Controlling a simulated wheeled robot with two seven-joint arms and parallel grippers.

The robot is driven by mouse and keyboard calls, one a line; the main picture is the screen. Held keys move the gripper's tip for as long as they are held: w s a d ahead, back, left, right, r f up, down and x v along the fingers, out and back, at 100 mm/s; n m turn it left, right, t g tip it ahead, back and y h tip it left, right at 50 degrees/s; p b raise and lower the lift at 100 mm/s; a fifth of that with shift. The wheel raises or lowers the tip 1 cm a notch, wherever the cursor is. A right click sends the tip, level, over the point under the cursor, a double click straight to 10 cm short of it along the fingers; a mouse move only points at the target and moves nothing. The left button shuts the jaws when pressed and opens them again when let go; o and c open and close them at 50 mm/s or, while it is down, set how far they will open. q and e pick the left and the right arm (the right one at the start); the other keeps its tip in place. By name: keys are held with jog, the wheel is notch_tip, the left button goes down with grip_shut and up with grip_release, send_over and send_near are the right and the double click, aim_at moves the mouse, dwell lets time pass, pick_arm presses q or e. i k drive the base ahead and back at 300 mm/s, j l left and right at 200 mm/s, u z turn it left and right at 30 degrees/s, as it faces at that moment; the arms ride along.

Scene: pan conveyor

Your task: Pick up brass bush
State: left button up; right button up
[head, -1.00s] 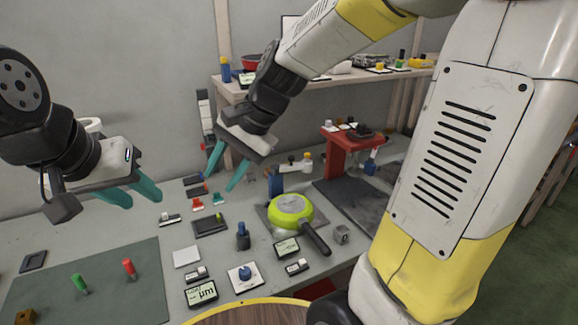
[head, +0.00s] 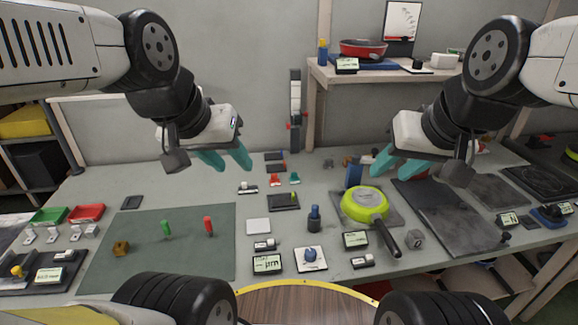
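A small brass-coloured block (head: 120,248), which looks like the brass bush, sits near the left edge of the dark green mat (head: 190,262). A dark spot, perhaps a hole, shows on it. A green-handled peg (head: 166,229) and a red-handled peg (head: 208,226) stand on the same mat to its right. My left gripper (head: 226,162) is open and empty, above the back of the bench, behind and to the right of the block. My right gripper (head: 397,168) is open and empty, above the bench near the lime-green pan (head: 364,202).
Red (head: 86,213) and green (head: 47,215) trays with metal parts lie left of the mat. A blue-topped post (head: 314,218), small displays (head: 267,264) and dark plates (head: 440,222) occupy the middle and right. A shelf (head: 375,82) stands behind. The mat's front middle is clear.

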aim_at(120, 248)
jog(key=u, duration=1.8)
